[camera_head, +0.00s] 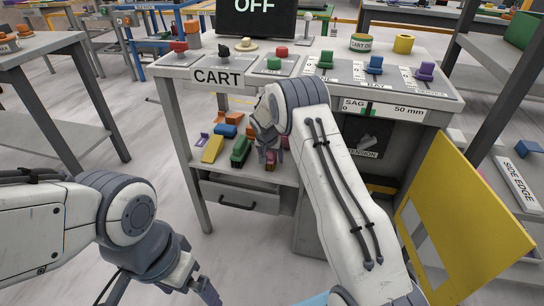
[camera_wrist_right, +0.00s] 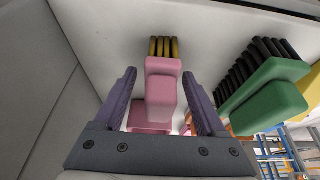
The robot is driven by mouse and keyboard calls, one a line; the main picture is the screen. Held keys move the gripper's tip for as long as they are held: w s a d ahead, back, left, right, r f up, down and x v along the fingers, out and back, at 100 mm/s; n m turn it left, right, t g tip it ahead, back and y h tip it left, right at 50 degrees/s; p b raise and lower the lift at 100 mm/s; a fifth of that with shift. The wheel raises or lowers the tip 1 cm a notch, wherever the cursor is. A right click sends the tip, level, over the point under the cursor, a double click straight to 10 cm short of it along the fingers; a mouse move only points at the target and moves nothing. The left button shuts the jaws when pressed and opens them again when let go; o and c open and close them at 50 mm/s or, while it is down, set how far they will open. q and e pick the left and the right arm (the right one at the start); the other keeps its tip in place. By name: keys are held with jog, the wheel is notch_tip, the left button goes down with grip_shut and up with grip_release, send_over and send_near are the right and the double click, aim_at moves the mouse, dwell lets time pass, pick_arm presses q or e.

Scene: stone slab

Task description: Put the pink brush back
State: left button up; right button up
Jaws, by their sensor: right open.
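The pink brush (camera_wrist_right: 162,88) has a blocky pink body and golden bristles. In the right wrist view it lies between the fingertips of my right gripper (camera_wrist_right: 160,75), which is open with a finger on either side. A further pink part (camera_wrist_right: 146,118) shows below and left of it; I cannot tell if it belongs to the same brush. In the head view my right gripper (camera_head: 268,150) is at the lower shelf, and my wrist hides most of the brush. My left gripper (camera_head: 190,285) hangs low at the bottom left, partly cut off, with nothing visible in it.
A green brush (camera_wrist_right: 268,92) with black bristles lies close to the right of the pink one. Orange, blue and yellow things share the shelf (camera_head: 222,172). The console top (camera_head: 300,85) with coloured knobs overhangs it. A yellow panel (camera_head: 465,225) stands at the right.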

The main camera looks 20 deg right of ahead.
aim_at(268, 152)
jog(key=p+v, duration=0.1)
jog(key=v, duration=0.5)
jog(key=shift+a+r+p, duration=0.3)
jog(key=shift+r, duration=0.1)
jog(key=shift+s+a+r, duration=0.2)
jog(key=shift+a+r, duration=0.1)
jog(key=shift+r, duration=0.1)
jog(key=s+a+r+n+g+y, duration=0.1)
jog(key=s+a+r+n, duration=0.2)
jog(key=s+a+r, duration=0.45)
jog(key=s+a+r+n+y, duration=0.1)
jog(key=s+a+r+n, duration=0.3)
jog(key=s+a, duration=0.6)
jog(key=s+r+n+g+y, duration=0.1)
jog(key=s+n, duration=0.6)
jog(key=s, duration=2)
jog(key=shift+a+r+g, duration=0.4)
jog(key=shift+g, duration=0.4)
